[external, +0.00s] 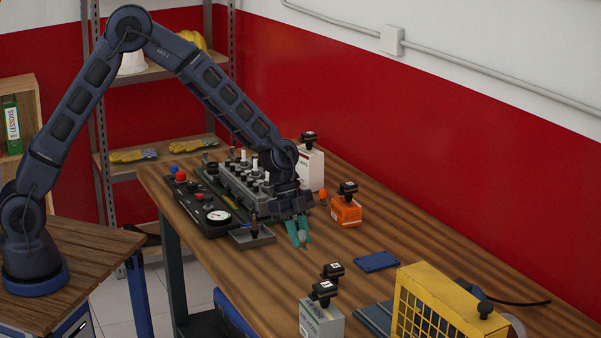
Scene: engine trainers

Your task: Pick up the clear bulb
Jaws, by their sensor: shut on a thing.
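My gripper (299,235) points down over the wooden workbench, near its middle. Its teal fingers are shut on a small pale thing, the clear bulb (303,238), which shows only as a small light spot between the fingertips. The fingers hide most of the bulb. I cannot tell whether the bulb is touching the bench or just above it.
The engine trainer board (217,216) with gauge and a small grey tray (251,237) lie left of my gripper. An orange box (346,211) and a white box (312,168) stand behind-right. A blue plate (377,261), grey box (321,320) and yellow cage (440,305) are nearer the front right.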

